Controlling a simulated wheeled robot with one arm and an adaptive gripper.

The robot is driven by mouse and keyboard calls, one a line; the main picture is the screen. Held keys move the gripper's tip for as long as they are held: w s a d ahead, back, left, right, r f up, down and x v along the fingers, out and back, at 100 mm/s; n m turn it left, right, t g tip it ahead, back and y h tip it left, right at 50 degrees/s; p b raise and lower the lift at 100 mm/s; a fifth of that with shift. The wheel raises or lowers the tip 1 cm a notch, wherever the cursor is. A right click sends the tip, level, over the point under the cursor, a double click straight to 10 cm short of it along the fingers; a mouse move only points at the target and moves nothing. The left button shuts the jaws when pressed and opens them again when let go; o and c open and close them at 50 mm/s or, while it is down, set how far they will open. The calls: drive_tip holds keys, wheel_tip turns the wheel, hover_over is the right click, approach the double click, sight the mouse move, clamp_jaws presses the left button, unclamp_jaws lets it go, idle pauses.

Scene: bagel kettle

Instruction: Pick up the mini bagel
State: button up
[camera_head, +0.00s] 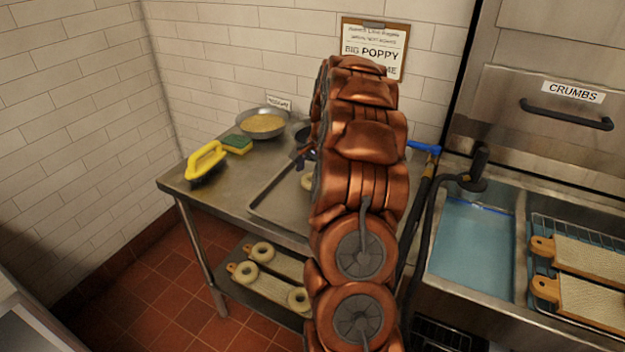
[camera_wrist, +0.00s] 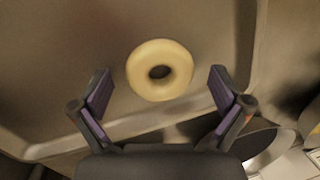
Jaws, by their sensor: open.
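The mini bagel (camera_wrist: 138,72) is a pale ring in the wrist view, lying on a metal tray (camera_wrist: 60,50). My gripper (camera_wrist: 160,97) is open, with a purple-padded finger on each side of the picture and the bagel just beyond and between the fingertips. I cannot tell how far above the bagel the fingers are. In the head view, my copper arm covers much of the tray (camera_head: 262,198) and most of my gripper. A pale bagel edge (camera_head: 306,182) shows beside the arm there, partly hidden.
More bagels lie on boards on the lower shelf (camera_head: 262,251). A water-filled sink (camera_head: 470,240) is at right. The table's front left is bare.

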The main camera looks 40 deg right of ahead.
drive_tip(key=c, duration=1.2)
drive_tip(key=shift+r, duration=0.2)
drive_tip(key=shift+r+b, duration=0.6)
drive_tip(key=shift+r, duration=1)
drive_tip(key=s+a+b, duration=0.1)
drive_tip(key=s+a, duration=0.1)
drive_tip(key=s, duration=0.2)
drive_tip(key=s+a+r+b, duration=0.1)
drive_tip(key=s+a, duration=0.2)
drive_tip(key=s, duration=0.2)
drive_tip(key=s+a+b, duration=0.1)
drive_tip(key=s+a, duration=0.2)
drive_tip(key=s, duration=0.2)
drive_tip(key=shift+r, duration=0.25)
drive_tip(key=shift+w, duration=0.1)
